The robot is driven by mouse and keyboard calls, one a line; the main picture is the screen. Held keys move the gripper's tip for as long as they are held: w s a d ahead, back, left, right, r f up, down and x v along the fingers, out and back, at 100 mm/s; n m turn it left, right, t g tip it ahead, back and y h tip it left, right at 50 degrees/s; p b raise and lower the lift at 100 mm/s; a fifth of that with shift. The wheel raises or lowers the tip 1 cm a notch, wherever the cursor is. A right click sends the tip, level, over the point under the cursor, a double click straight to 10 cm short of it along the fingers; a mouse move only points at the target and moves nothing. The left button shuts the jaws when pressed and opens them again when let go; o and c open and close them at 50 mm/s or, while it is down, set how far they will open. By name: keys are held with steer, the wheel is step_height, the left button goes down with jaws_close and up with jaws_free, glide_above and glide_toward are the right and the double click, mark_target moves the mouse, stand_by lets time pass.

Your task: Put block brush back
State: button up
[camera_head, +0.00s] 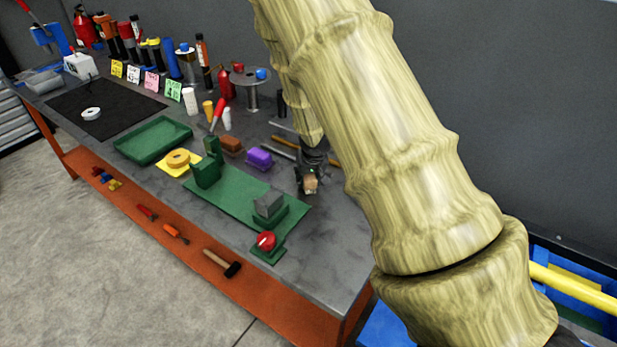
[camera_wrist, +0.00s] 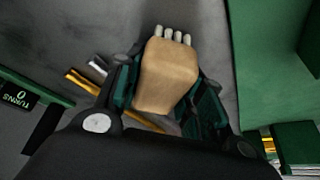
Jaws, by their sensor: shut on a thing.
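The block brush (camera_wrist: 168,76) is a tan block with pale bristle tufts showing at its far end in the wrist view. My gripper (camera_wrist: 165,95) is shut on it, with a finger along each side of the block. In the head view the brush (camera_head: 310,184) shows as a small tan block at the tip of my gripper (camera_head: 309,173), near the back right of the workbench. I cannot tell from these views how far it is above the bench top.
A purple block (camera_head: 260,158) and a brown block (camera_head: 231,145) lie left of my gripper. Rods (camera_head: 284,148) lie behind. A green tray (camera_head: 153,140) stands farther left.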

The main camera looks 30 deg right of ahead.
steer(key=o, duration=0.7)
steer(key=shift+f, duration=0.15)
steer(key=o, duration=0.5)
steer(key=shift+c, duration=0.2)
steer(key=shift+r, duration=0.2)
steer(key=shift+s+r, duration=0.15)
steer(key=shift+r, duration=0.35)
steer(key=v, duration=1.1)
steer(key=shift+s, duration=0.1)
